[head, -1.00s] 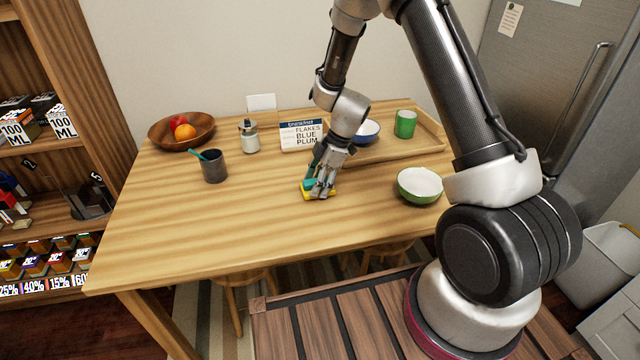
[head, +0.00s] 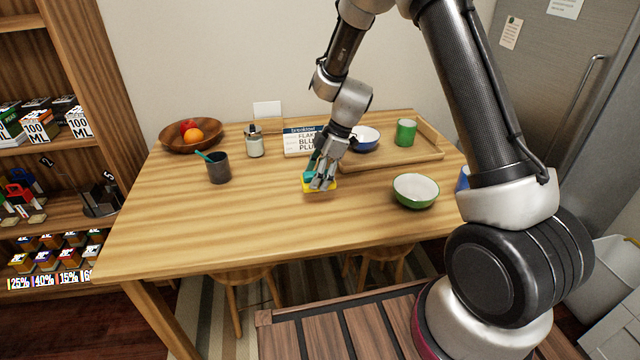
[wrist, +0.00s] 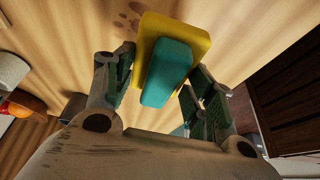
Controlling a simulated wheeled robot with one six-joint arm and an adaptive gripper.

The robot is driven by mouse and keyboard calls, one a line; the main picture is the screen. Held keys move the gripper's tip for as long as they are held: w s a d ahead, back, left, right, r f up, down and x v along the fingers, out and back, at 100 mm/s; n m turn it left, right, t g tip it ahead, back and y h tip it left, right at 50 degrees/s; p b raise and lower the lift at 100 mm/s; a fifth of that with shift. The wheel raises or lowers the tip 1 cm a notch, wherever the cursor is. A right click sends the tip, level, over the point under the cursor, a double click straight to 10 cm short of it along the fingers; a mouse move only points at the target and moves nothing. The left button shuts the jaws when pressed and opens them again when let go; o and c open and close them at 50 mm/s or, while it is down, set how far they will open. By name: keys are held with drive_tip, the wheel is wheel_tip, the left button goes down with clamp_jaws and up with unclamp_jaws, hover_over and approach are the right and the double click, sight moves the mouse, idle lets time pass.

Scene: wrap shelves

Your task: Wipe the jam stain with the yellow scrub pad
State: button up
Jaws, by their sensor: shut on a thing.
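The scrub pad (head: 309,187) is yellow with a teal block on top. It is at the middle of the wooden table, and I cannot tell whether it touches the tabletop. My gripper (head: 321,182) is shut on it from above. In the wrist view the pad's yellow part (wrist: 146,40) and teal block (wrist: 166,75) show between the two fingers of my gripper (wrist: 163,82). Dark brownish spots, which look like the jam stain (wrist: 128,20), lie on the wood beside the pad's edge. The stain does not show clearly in the head view.
A green bowl (head: 416,191) stands right of the pad, and a dark cup (head: 219,170) stands left. Behind are a breakfast box (head: 300,142), a glass jar (head: 255,145), a fruit bowl (head: 170,138) and a wooden tray (head: 430,152) holding a green cup (head: 405,132). The front left tabletop is clear.

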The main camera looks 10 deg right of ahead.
drive_tip(key=shift+r, duration=1.2)
drive_tip(key=shift+a, duration=0.1)
